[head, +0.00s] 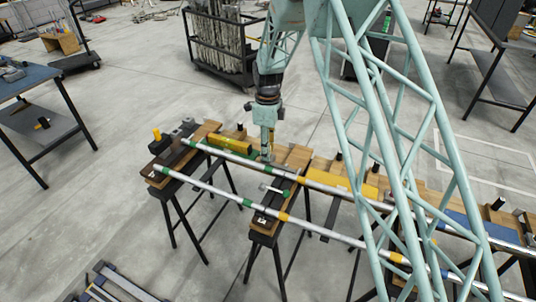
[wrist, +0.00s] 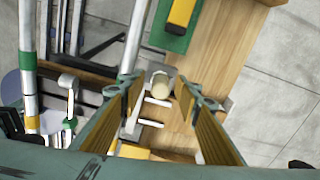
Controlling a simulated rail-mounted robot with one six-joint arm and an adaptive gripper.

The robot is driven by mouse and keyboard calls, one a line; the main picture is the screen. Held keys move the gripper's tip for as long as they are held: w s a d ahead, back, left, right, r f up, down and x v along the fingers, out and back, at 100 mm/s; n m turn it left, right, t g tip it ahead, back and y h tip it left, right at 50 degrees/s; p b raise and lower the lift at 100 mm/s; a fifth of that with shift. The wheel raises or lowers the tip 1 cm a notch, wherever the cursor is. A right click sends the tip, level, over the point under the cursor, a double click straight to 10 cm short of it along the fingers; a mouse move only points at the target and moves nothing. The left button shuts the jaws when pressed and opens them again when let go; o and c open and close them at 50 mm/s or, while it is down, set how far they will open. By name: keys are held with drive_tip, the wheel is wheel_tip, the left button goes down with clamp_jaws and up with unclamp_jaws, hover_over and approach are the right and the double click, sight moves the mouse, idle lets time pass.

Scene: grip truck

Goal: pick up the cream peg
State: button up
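The cream peg (wrist: 161,85) shows in the wrist view as a short pale cylinder near the edge of a wooden board (wrist: 212,70). My gripper (wrist: 158,92) is open, with one finger on each side of the peg and a visible gap to it. I cannot tell from this view how far the fingertips are above or level with the peg. In the head view my gripper (head: 267,157) points down at the wooden bench, close to the nearer edge of a board; the peg is too small or hidden to make out there.
A long metal rail (head: 215,195) with green and yellow bands runs along the front of the bench. A yellow block (head: 230,144) lies on a green mat left of my gripper. A yellow plate (head: 340,183) is to the right. White pins (wrist: 157,102) sit close to the peg.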

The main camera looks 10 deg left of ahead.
clamp_jaws()
idle(0.3)
drive_tip(key=shift+r+p, duration=1.05)
drive_tip(key=shift+r, duration=3.95)
drive_tip(key=shift+r, duration=0.15)
wheel_tip(320, 180, up, 7)
drive_tip(key=p, duration=0.4)
drive_tip(key=shift+r, duration=0.1)
drive_tip(key=shift+d, duration=0.1)
